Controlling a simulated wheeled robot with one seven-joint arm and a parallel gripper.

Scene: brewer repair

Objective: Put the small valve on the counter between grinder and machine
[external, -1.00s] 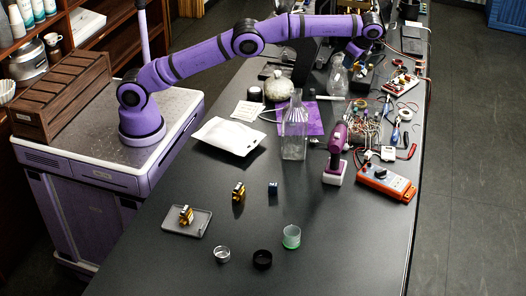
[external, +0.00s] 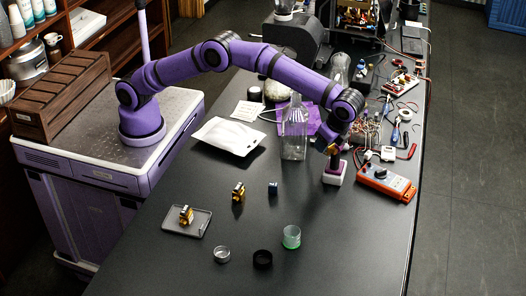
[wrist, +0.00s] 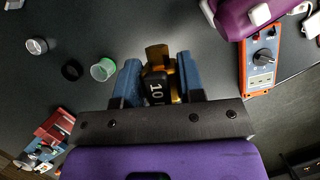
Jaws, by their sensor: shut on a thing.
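In the external view the held valve is only a small gold patch. At the back of the counter stand a dark body with a hopper, seemingly the grinder (external: 268,45), and an open machine (external: 356,16) with coppery insides. The gap between them is partly visible, and no valve shows there.
Another brass valve (external: 238,192) stands on the counter, and one lies on a grey tray (external: 171,226). Small cups (external: 291,237) stand in front; the front right is clear.

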